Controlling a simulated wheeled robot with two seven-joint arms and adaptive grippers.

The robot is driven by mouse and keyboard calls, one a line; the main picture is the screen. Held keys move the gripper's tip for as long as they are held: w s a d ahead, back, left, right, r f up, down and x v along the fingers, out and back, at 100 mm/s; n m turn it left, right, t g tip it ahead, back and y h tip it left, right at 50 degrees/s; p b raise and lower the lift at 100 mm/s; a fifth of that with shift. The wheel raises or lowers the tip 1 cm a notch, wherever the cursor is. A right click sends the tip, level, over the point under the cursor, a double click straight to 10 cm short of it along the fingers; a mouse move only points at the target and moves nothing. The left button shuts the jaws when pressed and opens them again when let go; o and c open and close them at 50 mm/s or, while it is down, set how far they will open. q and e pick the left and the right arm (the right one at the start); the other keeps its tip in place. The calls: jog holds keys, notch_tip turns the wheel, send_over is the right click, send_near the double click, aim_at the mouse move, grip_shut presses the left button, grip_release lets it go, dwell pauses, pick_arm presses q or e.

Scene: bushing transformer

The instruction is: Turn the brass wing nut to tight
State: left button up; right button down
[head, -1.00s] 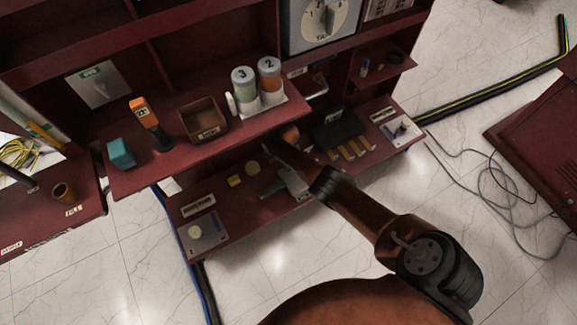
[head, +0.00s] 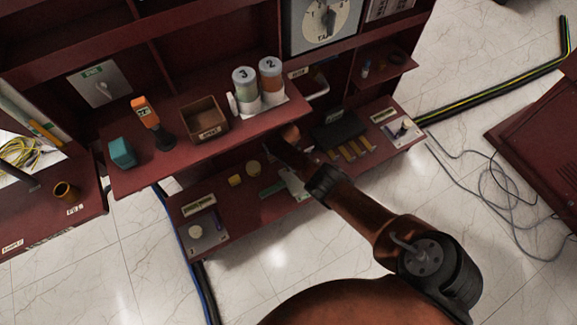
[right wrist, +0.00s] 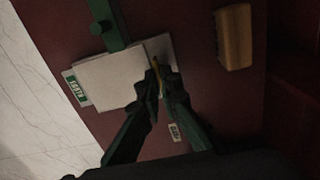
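In the right wrist view, the brass wing nut (right wrist: 157,74) shows as a thin yellowish piece at the edge of a pale block (right wrist: 110,80) with a green label. My right gripper (right wrist: 160,82) has its dark fingertips close together on either side of it and looks shut on it. In the head view, my right arm reaches down to the lower shelf (head: 240,215), where the pale block (head: 293,183) and its green bar show beside the arm. The wing nut and right fingertips cannot be made out there. My left gripper is not in view.
A wooden block (right wrist: 233,38) lies near the right fingers. On the upper shelf are a brown bin (head: 205,120), two canisters (head: 258,85) and an orange handheld device (head: 146,115). The upper shelf's edge overhangs the lower shelf. A black case (head: 338,130) sits to the right.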

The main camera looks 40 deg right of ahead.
jog(key=c, duration=2.2)
grip_release()
jog(key=shift+o, duration=0.2)
jog(key=shift+a, duration=0.1)
jog(key=shift+w+a+r, duration=0.15)
jog(key=shift+a+r, duration=0.1)
jog(key=shift+r, duration=0.25)
notch_tip(320, 180, up, 11)
jog(key=shift+s+d, duration=0.2)
jog(key=shift+d, duration=0.2)
